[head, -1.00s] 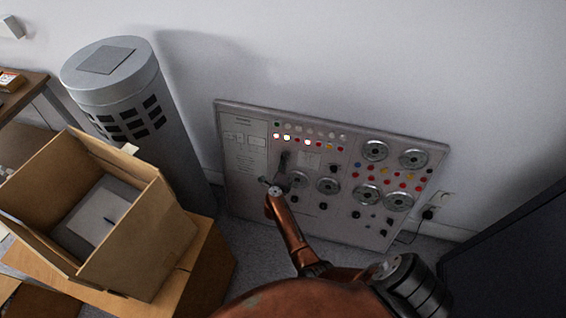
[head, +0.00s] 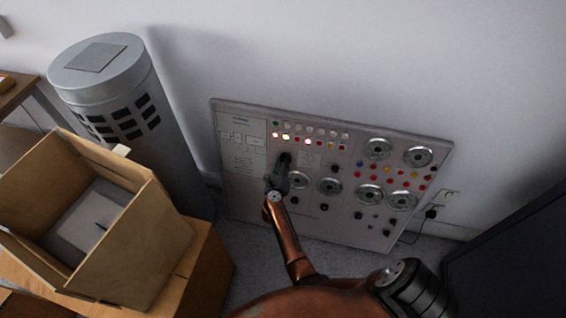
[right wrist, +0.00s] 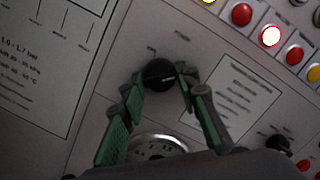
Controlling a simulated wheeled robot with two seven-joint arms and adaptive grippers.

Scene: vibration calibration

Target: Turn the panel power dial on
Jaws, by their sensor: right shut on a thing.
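The grey control panel (head: 235,190) stands against the wall in the head view. Its black power dial (right wrist: 158,75) shows in the right wrist view, with small unreadable labels beside it. My right gripper (right wrist: 157,86) has its green fingers on either side of this dial and is shut on it. In the head view my right gripper (head: 281,170) reaches the upper left part of the panel and mostly hides the dial. My left gripper is not in view.
Lit lamps and coloured buttons (head: 308,141) line the panel's top. Round gauges (head: 377,149) sit on its right half. An open cardboard box (head: 150,235) and a grey cylinder (head: 130,100) stand at the left. A dark cabinet (head: 510,250) is at the right.

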